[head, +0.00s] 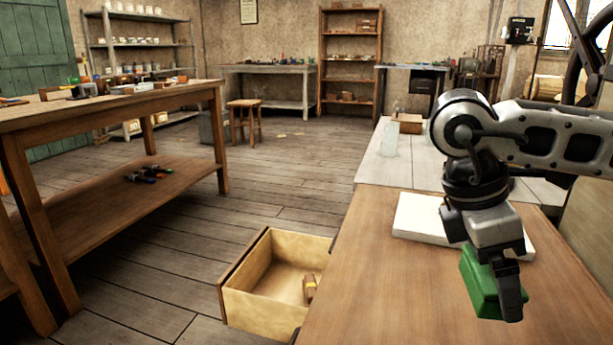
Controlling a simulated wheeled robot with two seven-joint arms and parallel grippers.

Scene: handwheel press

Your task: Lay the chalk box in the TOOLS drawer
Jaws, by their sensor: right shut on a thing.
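My right gripper (497,290) is shut on a green box (480,283), which I take to be the chalk box. It holds the box over the wooden tabletop at the right, tilted in the picture. The fingers hide part of the box. An open wooden drawer (262,309) stands out from the left side of this table, lower than the tabletop. A small brown and yellow item (310,289) lies inside it near the right wall. No TOOLS label can be read from here. My left gripper is not in view.
A white slab (419,218) lies on the tabletop (370,290) behind my right gripper. A clear bottle (390,140) and a brown box (407,122) stand farther back. The tabletop between gripper and drawer is clear. A workbench (150,100) stands at the left.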

